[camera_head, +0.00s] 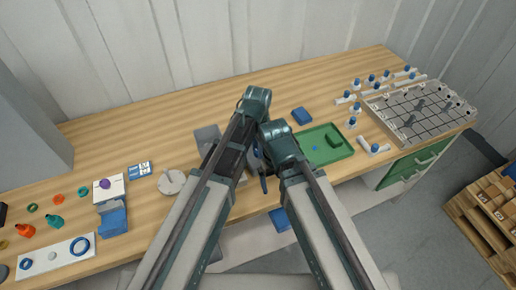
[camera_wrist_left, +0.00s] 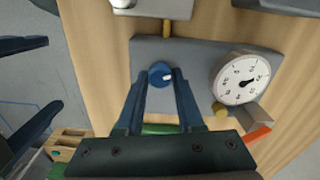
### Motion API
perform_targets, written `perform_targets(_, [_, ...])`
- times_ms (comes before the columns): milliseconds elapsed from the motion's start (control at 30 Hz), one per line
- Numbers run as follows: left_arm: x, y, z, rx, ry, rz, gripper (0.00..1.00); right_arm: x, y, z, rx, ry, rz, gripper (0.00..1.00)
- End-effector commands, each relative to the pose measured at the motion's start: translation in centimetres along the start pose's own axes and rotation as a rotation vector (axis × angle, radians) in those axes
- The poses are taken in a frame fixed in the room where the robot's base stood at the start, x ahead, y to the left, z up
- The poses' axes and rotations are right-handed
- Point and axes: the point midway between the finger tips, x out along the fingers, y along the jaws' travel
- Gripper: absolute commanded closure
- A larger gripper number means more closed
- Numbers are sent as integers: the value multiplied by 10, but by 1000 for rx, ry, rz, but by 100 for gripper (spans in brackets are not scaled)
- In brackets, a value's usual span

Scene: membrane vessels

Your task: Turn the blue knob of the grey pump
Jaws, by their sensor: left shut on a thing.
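The grey pump (camera_wrist_left: 200,50) shows in the left wrist view as a flat grey plate with a round white dial gauge (camera_wrist_left: 242,80). Its blue knob (camera_wrist_left: 160,72) is a small round cap with a white mark, left of the gauge. My left gripper (camera_wrist_left: 162,82) is shut on the knob, one finger on either side. My right gripper (camera_wrist_left: 42,74) shows at the left edge of that view, its two dark blue fingers apart with nothing between them. In the head view my two arms cover most of the pump, and the knob is hidden.
A green tray (camera_head: 338,153) lies right of my arms, with a blue block (camera_head: 302,116) behind it. A gridded rack (camera_head: 398,128) stands at the far right. A white round part (camera_head: 171,182) and several small fittings lie to the left. The table's back middle is clear.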

Motion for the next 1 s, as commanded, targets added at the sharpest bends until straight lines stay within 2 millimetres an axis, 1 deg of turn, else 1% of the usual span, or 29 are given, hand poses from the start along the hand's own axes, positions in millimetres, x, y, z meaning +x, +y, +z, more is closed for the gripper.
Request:
perform_targets(600, [0,0,0,-585,-1,0,100,0,0,0,0,0,0,0])
perform_targets(1000, [0,-1,1,-941,-1,0,100,0,0,0,0,0,0,0])
